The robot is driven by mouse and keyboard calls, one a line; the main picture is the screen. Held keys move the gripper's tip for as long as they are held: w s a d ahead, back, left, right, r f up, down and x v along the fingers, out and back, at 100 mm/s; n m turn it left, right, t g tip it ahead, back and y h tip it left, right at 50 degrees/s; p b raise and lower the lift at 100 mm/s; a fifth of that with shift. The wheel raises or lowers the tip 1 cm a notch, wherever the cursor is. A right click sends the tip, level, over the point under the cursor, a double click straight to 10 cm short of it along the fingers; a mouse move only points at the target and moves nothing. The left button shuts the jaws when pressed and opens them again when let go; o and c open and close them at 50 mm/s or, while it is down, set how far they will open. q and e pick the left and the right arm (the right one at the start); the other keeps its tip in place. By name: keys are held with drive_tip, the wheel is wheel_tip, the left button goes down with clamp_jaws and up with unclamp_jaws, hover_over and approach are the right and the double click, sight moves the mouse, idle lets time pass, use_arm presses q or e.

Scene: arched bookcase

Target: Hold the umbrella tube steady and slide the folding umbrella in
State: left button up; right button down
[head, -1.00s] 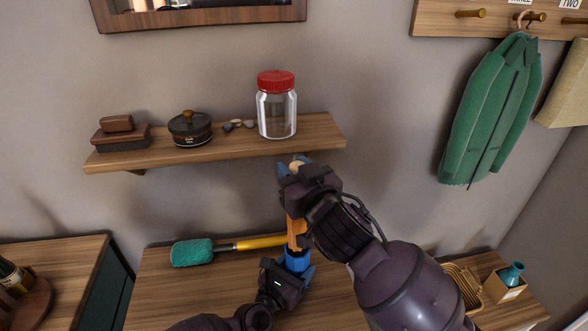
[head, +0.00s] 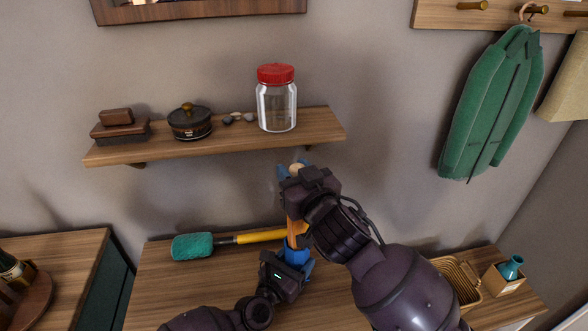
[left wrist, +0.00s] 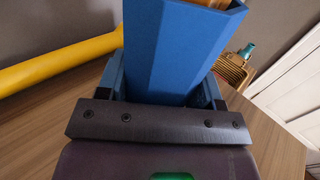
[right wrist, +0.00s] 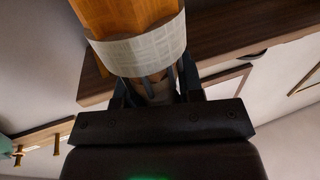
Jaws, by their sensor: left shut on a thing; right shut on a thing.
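The blue umbrella tube (head: 297,254) stands upright above the wooden table top. My left gripper (head: 295,266) is shut on it, and the tube fills the left wrist view (left wrist: 175,50) between the fingers. The orange folding umbrella (head: 296,232) is upright above the tube, its lower end in the tube's mouth. A bit of orange shows at that mouth in the left wrist view. My right gripper (head: 291,173) is shut on the umbrella's pale top end. The right wrist view shows the orange body (right wrist: 125,15) and a pale band. How deep the umbrella sits is hidden.
A wall shelf (head: 230,144) is just behind and above my right gripper, with a red-lidded jar (head: 277,100) on it. A wicker basket (head: 462,280) stands at the right.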

drive_tip(key=shift+f, duration=5.65)
drive_tip(key=c, duration=0.7)
unclamp_jaws()
drive_tip(key=shift+o, duration=0.2)
drive_tip(key=v, duration=1.2)
use_arm(q)
drive_tip(key=o, duration=1)
